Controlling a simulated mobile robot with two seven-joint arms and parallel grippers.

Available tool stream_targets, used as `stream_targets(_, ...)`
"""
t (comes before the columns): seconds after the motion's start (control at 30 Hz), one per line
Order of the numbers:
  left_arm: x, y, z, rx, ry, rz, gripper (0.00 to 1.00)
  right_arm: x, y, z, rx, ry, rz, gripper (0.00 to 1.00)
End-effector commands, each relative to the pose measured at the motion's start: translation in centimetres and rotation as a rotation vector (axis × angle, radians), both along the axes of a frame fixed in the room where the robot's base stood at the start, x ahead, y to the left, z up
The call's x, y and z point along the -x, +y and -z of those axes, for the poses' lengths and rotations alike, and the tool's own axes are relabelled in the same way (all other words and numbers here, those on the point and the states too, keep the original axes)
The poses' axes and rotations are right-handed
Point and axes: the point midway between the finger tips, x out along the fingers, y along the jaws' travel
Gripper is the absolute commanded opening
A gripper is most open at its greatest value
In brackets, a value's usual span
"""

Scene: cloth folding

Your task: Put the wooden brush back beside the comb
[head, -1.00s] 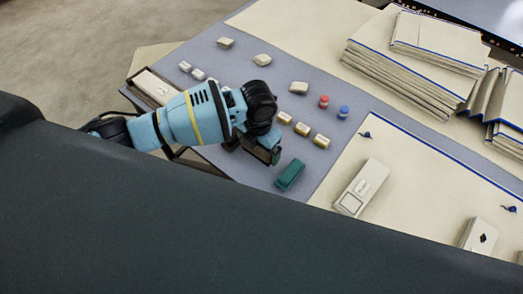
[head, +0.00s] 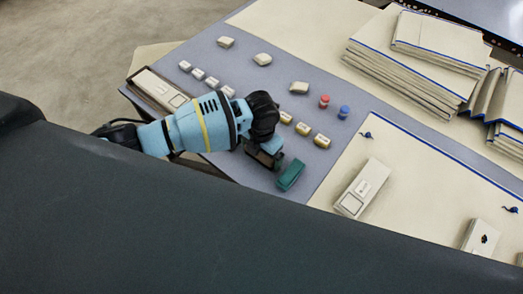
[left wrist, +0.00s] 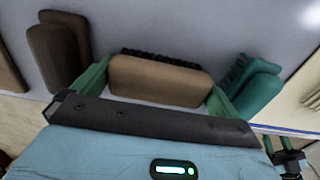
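The wooden brush (left wrist: 160,82) is a brown block with a dark bristle edge along its far side. My left gripper (left wrist: 158,88) has its green fingers against the two ends of the brush. In the head view my left gripper (head: 268,158) hides most of the brush, low over the grey mat. A teal piece with a ridged side (left wrist: 252,85), seemingly the comb, lies close to the right of the brush. It also shows in the head view (head: 290,175), just right of the gripper.
Brown blocks (left wrist: 55,55) lie left of the brush in the left wrist view. Small tan blocks (head: 303,129), a red piece (head: 324,102) and a blue piece (head: 343,112) lie beyond the gripper. A white box (head: 362,188) stands right. Folded cloths (head: 405,75) are stacked behind.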

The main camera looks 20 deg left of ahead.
Motion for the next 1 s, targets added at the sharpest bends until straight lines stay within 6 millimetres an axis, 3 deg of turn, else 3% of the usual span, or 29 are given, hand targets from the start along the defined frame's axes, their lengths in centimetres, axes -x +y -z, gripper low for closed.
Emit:
stream_targets(0.37, -0.1, 0.0, -1.0, -0.001, -0.004, 0.000, 1.00, -0.3, 0.0, -0.4, 0.000, -0.009, 0.000, 0.36)
stream_targets(0.8, -0.1, 0.0, -9.2, 0.001, -0.005, 0.001, 1.00, -1.2, 0.0, -1.5, 0.000, -0.033, 0.001, 0.36)
stream_targets(1.0, -0.1, 0.0, -11.6, -0.001, -0.001, -0.001, 1.00, -1.2, 0.0, -1.6, 0.000, -0.036, 0.001, 0.36)
